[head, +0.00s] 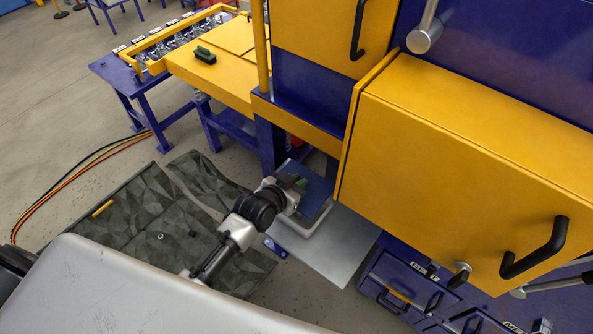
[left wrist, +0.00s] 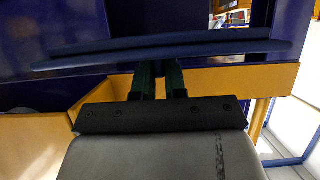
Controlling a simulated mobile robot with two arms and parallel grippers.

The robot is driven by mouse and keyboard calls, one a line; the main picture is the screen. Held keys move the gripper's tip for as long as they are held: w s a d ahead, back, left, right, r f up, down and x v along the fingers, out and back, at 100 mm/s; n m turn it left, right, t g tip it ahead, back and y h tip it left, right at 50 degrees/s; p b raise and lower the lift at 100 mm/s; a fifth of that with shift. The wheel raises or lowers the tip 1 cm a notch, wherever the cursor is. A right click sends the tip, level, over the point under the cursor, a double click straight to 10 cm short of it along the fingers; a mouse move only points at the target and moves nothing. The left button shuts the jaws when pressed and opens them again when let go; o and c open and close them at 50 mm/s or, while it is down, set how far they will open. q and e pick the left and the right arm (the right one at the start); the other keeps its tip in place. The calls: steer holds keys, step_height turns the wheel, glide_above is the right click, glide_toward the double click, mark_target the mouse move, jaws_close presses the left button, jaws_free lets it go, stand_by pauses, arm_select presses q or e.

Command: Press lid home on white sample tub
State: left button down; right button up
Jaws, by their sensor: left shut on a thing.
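My left gripper (head: 298,184) comes in from the left at the grey metal shelf under the yellow cabinet. Its green fingertips are shut on the edge of a blue lid (head: 319,189). A white rim (head: 321,219), which looks like the white sample tub, shows beside and below the lid. The gripper and arm hide part of it, and I cannot tell whether the lid is seated. In the left wrist view the gripper's green fingers (left wrist: 158,80) meet a dark blue slab edge (left wrist: 165,48), which looks like the lid. My right gripper is not in view.
The grey metal shelf (head: 340,256) has bare room at its front right. Yellow cabinet doors (head: 460,170) with a black handle (head: 533,250) stand close on the right. Blue drawers (head: 410,290) are below. A camouflage mat (head: 150,215) lies on the floor.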

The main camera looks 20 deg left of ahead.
arm_select(q)
steer(key=shift+w+f, duration=0.1)
steer(key=shift+f, duration=0.1)
stand_by(0.4)
step_height(320, 180, down, 6)
steer(key=b, duration=0.4)
steer(key=shift+r, duration=0.1)
steer(key=shift+p, duration=0.55)
stand_by(1.5)
steer(key=shift+f+b, duration=0.7)
steer(key=shift+f, duration=0.2)
steer(key=c, duration=1.1)
jaws_free()
